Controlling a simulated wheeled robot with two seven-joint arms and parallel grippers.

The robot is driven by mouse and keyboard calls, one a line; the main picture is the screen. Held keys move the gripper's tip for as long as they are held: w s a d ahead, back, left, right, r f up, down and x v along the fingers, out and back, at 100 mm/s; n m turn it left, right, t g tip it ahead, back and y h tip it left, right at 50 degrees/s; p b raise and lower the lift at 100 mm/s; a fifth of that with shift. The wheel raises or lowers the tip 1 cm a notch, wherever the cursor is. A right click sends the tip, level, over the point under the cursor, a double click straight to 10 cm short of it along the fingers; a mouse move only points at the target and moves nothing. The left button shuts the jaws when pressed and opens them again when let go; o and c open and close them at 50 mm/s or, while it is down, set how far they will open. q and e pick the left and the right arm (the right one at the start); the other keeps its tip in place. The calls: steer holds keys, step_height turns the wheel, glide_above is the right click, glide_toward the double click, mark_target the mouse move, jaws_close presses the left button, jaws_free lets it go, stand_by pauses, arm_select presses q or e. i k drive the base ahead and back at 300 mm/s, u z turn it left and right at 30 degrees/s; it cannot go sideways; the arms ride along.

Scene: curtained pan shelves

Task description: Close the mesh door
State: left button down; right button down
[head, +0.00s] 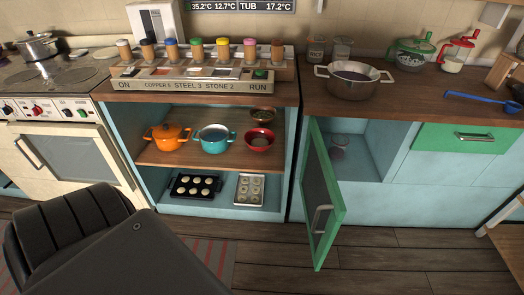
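The mesh door (317,185) is a green-framed panel with a dark mesh in it. It stands open, swung out to the front from the left side of its cabinet compartment. Its pale handle (321,219) is near the free edge. Neither of my grippers shows in the head view, so nothing is seen touching the door.
Open shelves (215,155) with pots, bowls and trays are left of the door. A steel pot (354,80) stands on the counter above. A green drawer (462,138) is at the right. A black ribbed chair (70,235) and grey slab (150,262) fill the lower left. Floor before the door looks clear.

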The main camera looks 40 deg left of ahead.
mark_target(319, 186)
steer(key=u, duration=0.7)
steer(key=i, duration=1)
steer(key=z, duration=1)
steer(key=k, duration=0.15)
steer(key=u, duration=0.05)
